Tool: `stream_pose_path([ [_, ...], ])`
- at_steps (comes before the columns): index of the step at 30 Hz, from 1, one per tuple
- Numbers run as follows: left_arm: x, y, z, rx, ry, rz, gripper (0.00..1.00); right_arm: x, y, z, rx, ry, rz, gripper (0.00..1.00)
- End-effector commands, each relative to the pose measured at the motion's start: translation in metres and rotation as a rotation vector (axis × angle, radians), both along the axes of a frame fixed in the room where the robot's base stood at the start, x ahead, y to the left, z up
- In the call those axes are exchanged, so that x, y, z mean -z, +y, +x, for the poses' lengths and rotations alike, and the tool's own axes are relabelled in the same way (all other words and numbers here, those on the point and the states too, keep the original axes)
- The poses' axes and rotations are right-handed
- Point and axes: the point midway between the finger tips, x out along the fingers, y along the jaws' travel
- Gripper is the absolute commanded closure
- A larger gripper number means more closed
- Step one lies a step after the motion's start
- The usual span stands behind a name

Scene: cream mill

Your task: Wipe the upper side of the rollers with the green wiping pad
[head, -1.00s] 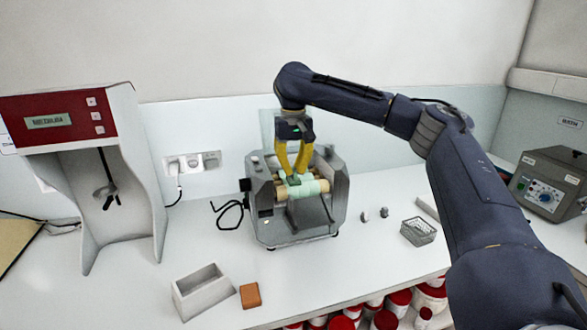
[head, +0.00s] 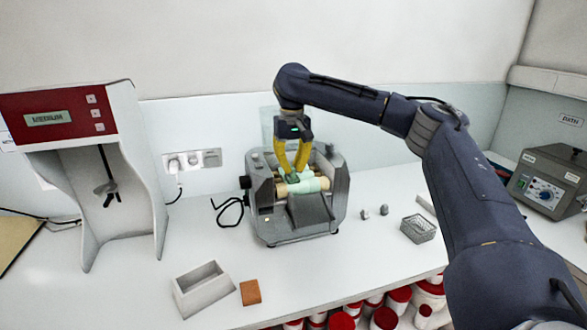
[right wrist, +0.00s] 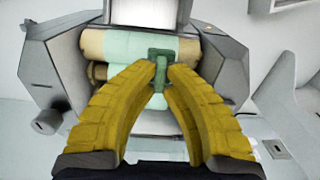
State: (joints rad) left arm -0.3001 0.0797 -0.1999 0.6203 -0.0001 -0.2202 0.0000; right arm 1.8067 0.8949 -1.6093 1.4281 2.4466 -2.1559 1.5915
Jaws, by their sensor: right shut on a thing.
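The roller mill (head: 336,195) stands on the bench, with tan rollers (head: 283,189) lying across it. A pale mint-green coating covers the middle of the rollers (head: 312,185); bare tan shows at the roller end in the right wrist view (right wrist: 92,43). My right gripper (head: 293,172) reaches down over the mill with its yellow fingers shut on the green wiping pad (right wrist: 160,57). The pad is at the upper side of the rollers and appears to touch them. The fingers hide part of the pad and rollers. My left gripper is out of view.
A red and white stirrer stand (head: 90,150) is at left. A grey open box (head: 203,290) and an orange-brown block (head: 250,292) lie in front. A wire basket (head: 418,229) and two small grey pieces sit right of the mill. A grey bath unit (head: 545,185) is far right.

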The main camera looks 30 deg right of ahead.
Motion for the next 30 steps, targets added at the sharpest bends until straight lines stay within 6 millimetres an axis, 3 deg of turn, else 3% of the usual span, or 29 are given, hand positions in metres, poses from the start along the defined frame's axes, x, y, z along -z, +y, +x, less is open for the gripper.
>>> stream_pose_path([
  [30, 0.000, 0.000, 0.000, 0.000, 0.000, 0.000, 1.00, 0.002, -0.016, 0.049, 0.001, 0.002, -0.002, 1.00],
])
